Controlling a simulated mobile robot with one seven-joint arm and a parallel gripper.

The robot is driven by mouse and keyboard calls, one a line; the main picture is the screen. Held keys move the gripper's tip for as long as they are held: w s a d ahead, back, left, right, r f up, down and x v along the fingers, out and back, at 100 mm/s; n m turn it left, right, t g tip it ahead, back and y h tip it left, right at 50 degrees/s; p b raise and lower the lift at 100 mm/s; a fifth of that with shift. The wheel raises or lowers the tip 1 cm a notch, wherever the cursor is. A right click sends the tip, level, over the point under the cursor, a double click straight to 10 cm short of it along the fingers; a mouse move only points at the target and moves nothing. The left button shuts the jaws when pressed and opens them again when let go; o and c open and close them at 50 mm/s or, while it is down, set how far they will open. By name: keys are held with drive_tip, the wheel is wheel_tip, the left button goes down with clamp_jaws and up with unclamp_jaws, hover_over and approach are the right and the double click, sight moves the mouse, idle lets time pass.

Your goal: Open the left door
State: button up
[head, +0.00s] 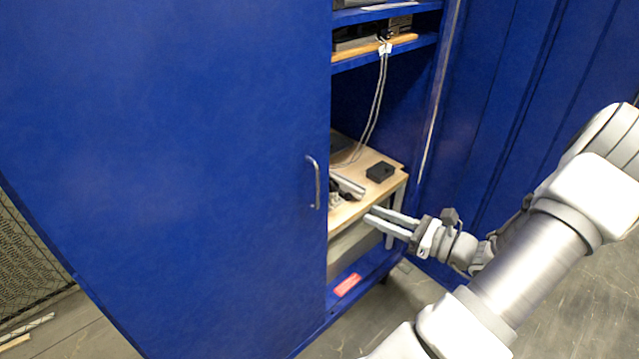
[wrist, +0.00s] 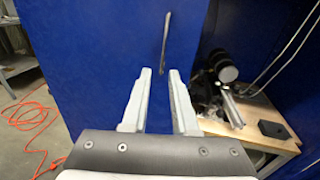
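The left door (head: 170,170) is a large blue panel that looks closed, with a thin curved metal handle (head: 316,182) near its right edge. In the wrist view the handle (wrist: 166,45) stands just beyond the fingertips, above the gap between them. My gripper (head: 370,217) is in front of the open part of the cabinet, to the right of and a little below the handle in the head view. Its two fingers (wrist: 160,72) are apart with nothing between them. They do not appear to touch the handle.
The cabinet's right side stands open. Inside are a wooden shelf (head: 350,212) with a small black box (head: 380,172), metal parts and hanging cables (head: 376,100). A red label (head: 347,285) is on the bottom ledge. An orange cord (wrist: 28,115) lies on the floor at left.

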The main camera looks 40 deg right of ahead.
hover_over(318, 206)
drive_tip(key=shift+w+d+m+p, duration=0.1)
drive_tip(key=shift+w+m+p, duration=0.2)
drive_tip(key=shift+p, duration=0.1)
idle(0.3)
clamp_jaws()
idle(1.3)
